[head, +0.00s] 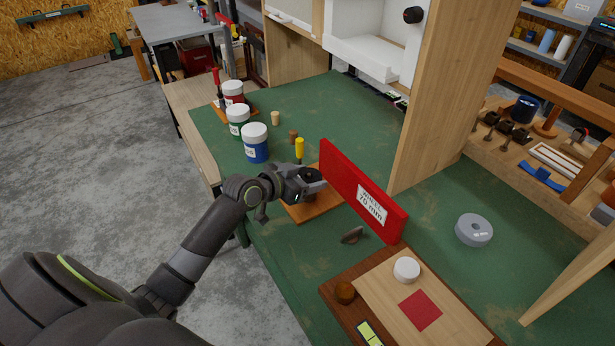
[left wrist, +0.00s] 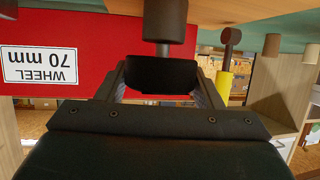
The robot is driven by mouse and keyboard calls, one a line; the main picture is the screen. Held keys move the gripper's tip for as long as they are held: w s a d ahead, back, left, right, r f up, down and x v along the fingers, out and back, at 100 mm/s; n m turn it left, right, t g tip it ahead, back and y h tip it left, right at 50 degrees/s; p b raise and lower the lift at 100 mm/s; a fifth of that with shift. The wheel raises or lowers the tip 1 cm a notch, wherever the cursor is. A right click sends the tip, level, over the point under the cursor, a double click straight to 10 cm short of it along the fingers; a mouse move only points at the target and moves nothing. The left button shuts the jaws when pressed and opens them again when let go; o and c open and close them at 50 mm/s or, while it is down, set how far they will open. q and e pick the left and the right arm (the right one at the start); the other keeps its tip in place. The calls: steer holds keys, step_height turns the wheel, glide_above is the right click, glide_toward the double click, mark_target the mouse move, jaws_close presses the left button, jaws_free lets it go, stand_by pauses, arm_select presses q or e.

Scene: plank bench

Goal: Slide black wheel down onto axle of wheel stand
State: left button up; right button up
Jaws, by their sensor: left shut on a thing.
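My left gripper (head: 312,183) is shut on the black wheel, above the wooden base of the wheel stand (head: 304,211). In the left wrist view, which looks upside down, the black wheel (left wrist: 163,76) sits between the two fingers. The grey post of the stand (left wrist: 164,20) rises from the base, and its thinner axle tip (left wrist: 162,49) points at the wheel and meets its near edge in the picture. I cannot tell whether the tip is in the wheel's hole. My right gripper is not in view.
A red panel labelled "WHEEL 70 mm" (head: 343,180) stands close beside the gripper. A yellow-handled tool (head: 299,149) and a blue jar (head: 255,146) stand behind. A grey disc (head: 474,230) lies right; a wooden board (head: 452,307) lies in front.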

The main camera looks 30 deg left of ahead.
arm_select(q)
steer(key=shift+f+b, duration=0.35)
steer(key=shift+f, duration=0.15)
steer(key=o, duration=1.1)
steer(key=shift+o, duration=0.2)
steer(key=v, duration=1.7)
steer(key=shift+s, duration=0.2)
steer(key=shift+a, duration=0.1)
